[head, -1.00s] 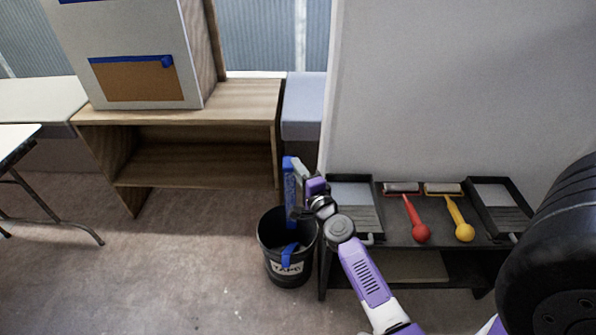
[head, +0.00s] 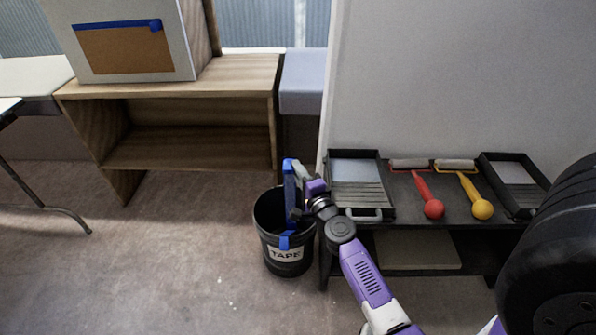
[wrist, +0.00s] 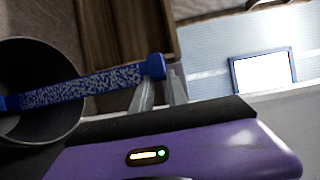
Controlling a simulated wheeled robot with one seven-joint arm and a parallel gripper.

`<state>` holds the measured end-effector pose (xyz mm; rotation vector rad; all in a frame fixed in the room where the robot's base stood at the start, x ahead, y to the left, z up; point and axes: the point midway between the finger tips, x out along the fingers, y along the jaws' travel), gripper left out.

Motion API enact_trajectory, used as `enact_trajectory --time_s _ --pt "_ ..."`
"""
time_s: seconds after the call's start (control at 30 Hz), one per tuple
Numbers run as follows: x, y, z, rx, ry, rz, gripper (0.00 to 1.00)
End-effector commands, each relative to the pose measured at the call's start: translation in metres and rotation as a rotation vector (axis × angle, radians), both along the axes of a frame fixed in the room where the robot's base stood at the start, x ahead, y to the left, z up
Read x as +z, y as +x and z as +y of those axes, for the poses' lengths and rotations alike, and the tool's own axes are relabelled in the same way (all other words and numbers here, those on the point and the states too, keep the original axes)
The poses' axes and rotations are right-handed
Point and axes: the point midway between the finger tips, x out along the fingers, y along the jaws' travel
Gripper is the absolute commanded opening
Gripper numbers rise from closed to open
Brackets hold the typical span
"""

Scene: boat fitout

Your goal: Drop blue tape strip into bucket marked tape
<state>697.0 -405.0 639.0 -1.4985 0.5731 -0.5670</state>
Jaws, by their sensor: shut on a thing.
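The blue tape strip (head: 290,190) hangs upright from my gripper (head: 298,175) over the bucket marked tape (head: 287,258), a black bucket with a white TAPE label. In the wrist view the speckled blue strip (wrist: 85,86) runs from the fingertips to the left, across the bucket's mouth (wrist: 40,70). My gripper (wrist: 160,85) is shut on the strip's upper end, at a solid blue tab. Whether the strip touches the bucket I cannot tell.
A black shelf right of the bucket holds trays (head: 358,185), a red roller (head: 430,200) and a yellow roller (head: 478,203). A wooden bench (head: 180,130) stands behind left, with a panel bearing another blue strip (head: 115,25). The floor left of the bucket is clear.

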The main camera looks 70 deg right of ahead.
Motion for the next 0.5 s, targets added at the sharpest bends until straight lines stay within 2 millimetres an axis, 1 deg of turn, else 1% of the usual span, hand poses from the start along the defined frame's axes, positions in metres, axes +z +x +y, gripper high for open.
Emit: enact_trajectory --time_s 0.03,0.5 --pt "-0.017 0.000 0.000 0.000 -0.001 0.001 0.00" --pt "-0.093 0.000 0.001 0.001 0.002 0.002 0.00"
